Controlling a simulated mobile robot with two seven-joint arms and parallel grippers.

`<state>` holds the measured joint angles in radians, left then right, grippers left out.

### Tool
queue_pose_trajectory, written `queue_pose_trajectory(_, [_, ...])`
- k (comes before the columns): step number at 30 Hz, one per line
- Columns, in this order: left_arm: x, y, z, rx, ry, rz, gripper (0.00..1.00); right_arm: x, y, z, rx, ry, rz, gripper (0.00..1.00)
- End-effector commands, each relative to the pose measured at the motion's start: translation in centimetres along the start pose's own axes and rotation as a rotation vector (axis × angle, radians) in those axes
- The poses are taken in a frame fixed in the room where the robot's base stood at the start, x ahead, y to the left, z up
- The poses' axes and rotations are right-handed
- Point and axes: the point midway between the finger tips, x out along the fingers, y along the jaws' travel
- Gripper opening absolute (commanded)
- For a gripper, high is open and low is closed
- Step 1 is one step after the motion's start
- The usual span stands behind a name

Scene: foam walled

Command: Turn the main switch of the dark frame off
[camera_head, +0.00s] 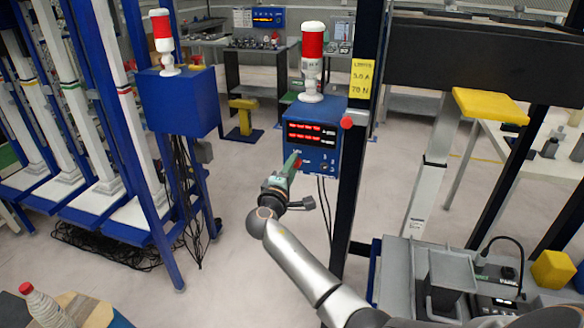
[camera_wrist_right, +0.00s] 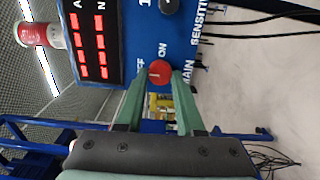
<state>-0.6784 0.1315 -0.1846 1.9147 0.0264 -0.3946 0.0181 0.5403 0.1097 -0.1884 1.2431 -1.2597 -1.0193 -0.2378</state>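The dark frame's blue control box (camera_head: 312,140) has lit red displays and sits against the dark post, with a red-and-white lamp (camera_head: 312,50) on top. Its main switch is a round red knob (camera_wrist_right: 158,72) marked ON and OFF in the right wrist view. I cannot tell surely which mark its small pale line points to. My right gripper (camera_head: 291,162) is at the box's lower left in the head view. In the wrist view its two green fingers (camera_wrist_right: 160,80) are apart, one on each side of the knob, with seemingly narrow gaps. My left gripper is not in view.
A similar blue box (camera_head: 180,100) with a red-and-white lamp stands on a blue frame to the left. A red button (camera_head: 346,122) and a yellow sign (camera_head: 361,79) are on the dark post (camera_head: 355,180). Black cables hang below the control box.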

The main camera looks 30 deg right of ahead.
Motion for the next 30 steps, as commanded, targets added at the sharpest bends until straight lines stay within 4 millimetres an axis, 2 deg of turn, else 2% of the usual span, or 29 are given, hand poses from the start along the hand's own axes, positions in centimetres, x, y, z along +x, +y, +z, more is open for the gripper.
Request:
queue_pose_trajectory(1, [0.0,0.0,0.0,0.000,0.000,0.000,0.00,0.1,0.2,0.0,0.000,0.001,0.004,0.41])
queue_pose_trajectory(8, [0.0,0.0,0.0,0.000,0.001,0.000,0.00,0.0,0.1,0.0,0.000,0.000,0.002,0.66])
queue_pose_trajectory(17, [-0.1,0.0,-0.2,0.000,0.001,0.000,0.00,-0.3,0.1,0.0,0.001,0.001,0.000,0.66])
queue_pose_trajectory(22, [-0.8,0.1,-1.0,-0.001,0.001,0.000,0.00,-2.5,0.2,0.0,0.000,0.003,-0.002,0.66])
queue_pose_trajectory(30, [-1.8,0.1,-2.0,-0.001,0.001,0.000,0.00,-8.5,0.1,0.0,0.000,0.002,-0.002,0.66])
